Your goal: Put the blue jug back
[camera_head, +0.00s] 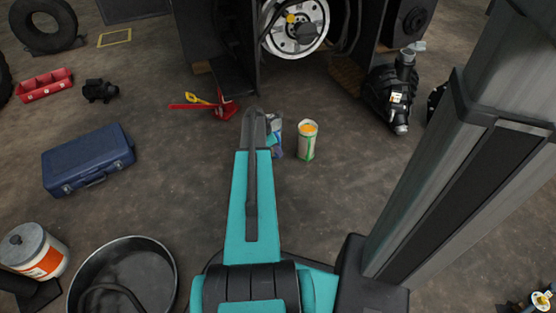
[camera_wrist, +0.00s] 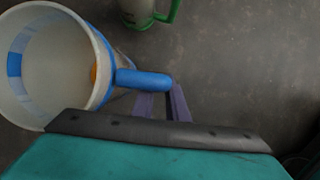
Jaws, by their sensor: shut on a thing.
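The blue jug (camera_wrist: 88,38) is a pale, translucent vessel with blue bands and a blue handle (camera_wrist: 145,80). The wrist view looks into its open mouth, and something orange shows at its wall beside the handle. My gripper (camera_wrist: 162,95) is shut on the handle. In the head view the blue jug (camera_head: 277,138) is partly hidden behind my arm, and my fingers are hidden there. I cannot tell whether the jug touches the floor.
A pale jug with green trim and orange top (camera_head: 307,142) stands just right of the blue jug. A red tool (camera_head: 222,107) lies beyond at left. A blue case (camera_head: 88,160) and black pan (camera_head: 123,281) are left. Floor at right of the jugs is clear.

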